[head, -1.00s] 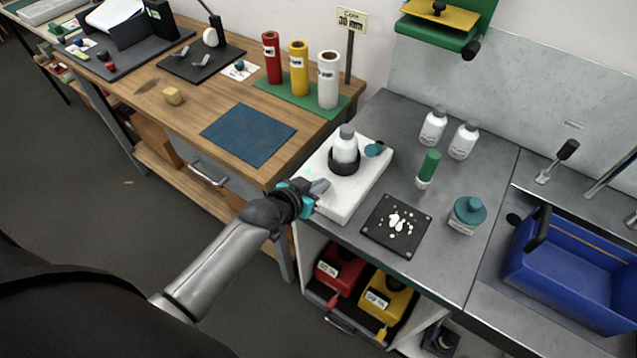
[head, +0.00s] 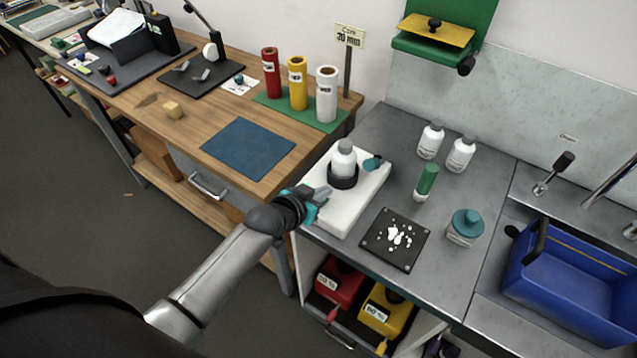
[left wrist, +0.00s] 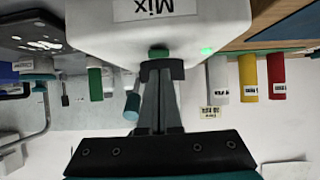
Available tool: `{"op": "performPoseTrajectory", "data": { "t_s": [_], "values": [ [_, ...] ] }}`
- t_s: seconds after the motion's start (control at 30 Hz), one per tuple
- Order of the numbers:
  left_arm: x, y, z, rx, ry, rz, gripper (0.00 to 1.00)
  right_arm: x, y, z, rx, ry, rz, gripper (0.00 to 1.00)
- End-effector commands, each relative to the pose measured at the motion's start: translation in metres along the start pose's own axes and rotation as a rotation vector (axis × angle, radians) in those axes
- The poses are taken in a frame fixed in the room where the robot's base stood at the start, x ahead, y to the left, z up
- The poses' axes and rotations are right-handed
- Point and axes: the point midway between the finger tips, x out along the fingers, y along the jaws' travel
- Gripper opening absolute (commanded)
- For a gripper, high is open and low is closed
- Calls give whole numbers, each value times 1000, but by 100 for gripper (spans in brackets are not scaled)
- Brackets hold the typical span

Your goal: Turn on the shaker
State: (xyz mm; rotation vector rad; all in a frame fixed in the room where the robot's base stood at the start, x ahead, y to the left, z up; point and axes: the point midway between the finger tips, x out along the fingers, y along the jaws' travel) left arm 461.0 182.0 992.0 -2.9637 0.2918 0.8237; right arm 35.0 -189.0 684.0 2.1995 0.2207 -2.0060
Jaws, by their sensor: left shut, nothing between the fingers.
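The shaker is a white box (head: 357,207) at the left end of the grey bench. A white bottle with a grey cap (head: 343,160) stands upright in its black ring (head: 343,181). In the left wrist view the shaker (left wrist: 205,30) appears upside down, with a "Mix" label (left wrist: 155,9), a green button (left wrist: 158,52) and a bright green light (left wrist: 206,50). My left gripper (head: 326,192) is shut and empty at the shaker's near left side. In the wrist view its fingertips (left wrist: 161,68) are at the green button; I cannot tell whether they press it. My right gripper is out of view.
A teal-capped piece (head: 373,163) is beside the ring. A black plate with white pieces (head: 396,238), a green-topped tube (head: 426,183), a teal-lidded jar (head: 465,227) and two white bottles (head: 431,140) stand to the right. A wooden table (head: 180,130) adjoins on the left.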

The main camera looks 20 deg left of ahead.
Motion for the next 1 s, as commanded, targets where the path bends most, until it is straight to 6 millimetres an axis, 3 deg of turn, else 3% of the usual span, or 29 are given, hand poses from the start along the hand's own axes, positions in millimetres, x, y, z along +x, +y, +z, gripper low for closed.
{"op": "performPoseTrajectory", "data": {
  "t_s": [0.4,1.0],
  "values": [
    [-15,-2,-44,1,1,-2,0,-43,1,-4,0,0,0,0],
    [-90,-2,-79,0,0,-2,0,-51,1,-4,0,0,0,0]
  ]
}}
